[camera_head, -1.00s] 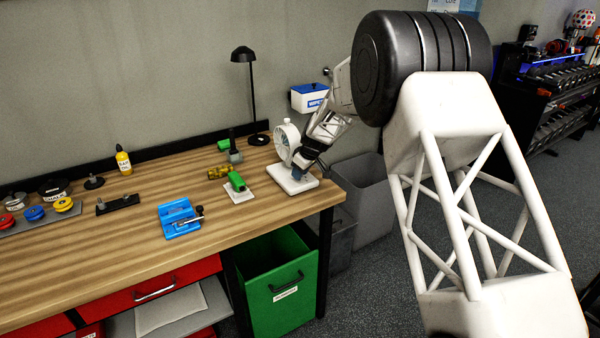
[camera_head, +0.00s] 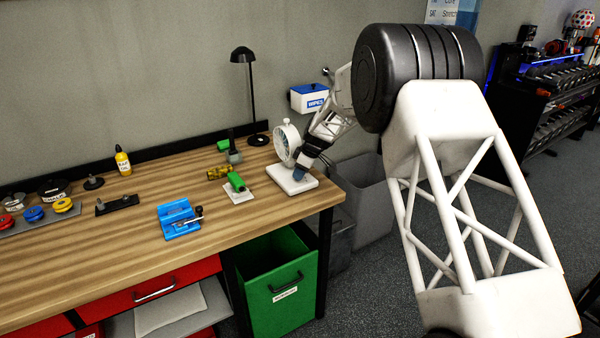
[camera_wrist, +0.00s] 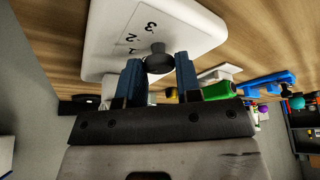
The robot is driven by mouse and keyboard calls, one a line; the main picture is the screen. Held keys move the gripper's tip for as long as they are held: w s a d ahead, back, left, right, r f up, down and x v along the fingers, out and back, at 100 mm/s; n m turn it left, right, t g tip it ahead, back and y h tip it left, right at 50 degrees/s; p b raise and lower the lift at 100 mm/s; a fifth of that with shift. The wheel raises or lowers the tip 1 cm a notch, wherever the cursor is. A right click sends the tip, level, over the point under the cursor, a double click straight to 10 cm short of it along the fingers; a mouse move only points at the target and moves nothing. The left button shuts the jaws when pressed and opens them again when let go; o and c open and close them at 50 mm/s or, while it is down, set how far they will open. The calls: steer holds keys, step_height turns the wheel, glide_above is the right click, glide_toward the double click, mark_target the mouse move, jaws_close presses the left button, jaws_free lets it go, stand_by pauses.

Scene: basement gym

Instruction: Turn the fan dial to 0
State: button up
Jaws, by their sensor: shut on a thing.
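The white fan (camera_head: 288,142) stands at the right end of the workbench on a flat white base (camera_head: 306,181). The base also shows in the wrist view (camera_wrist: 205,35), with numbers printed beside a dark round dial (camera_wrist: 158,57). The digits 3 and 2 are readable; others are unclear. My gripper (camera_wrist: 160,76) has its two blue fingers on either side of the dial and is shut on it. In the head view my gripper (camera_head: 299,172) reaches down over the base and hides the dial. Where the dial points cannot be told.
A green block on a white plate (camera_head: 237,196) and a blue fixture (camera_head: 178,229) lie left of the fan. A black lamp (camera_head: 259,139) stands behind. A grey bin (camera_head: 366,215) is beside the bench and a green bin (camera_head: 270,313) below it.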

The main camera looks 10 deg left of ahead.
steer(key=o, duration=0.9)
steer(key=shift+r, duration=0.1)
steer(key=v, duration=0.7)
steer(key=shift+d+r, duration=0.2)
steer(key=shift+r, duration=0.05)
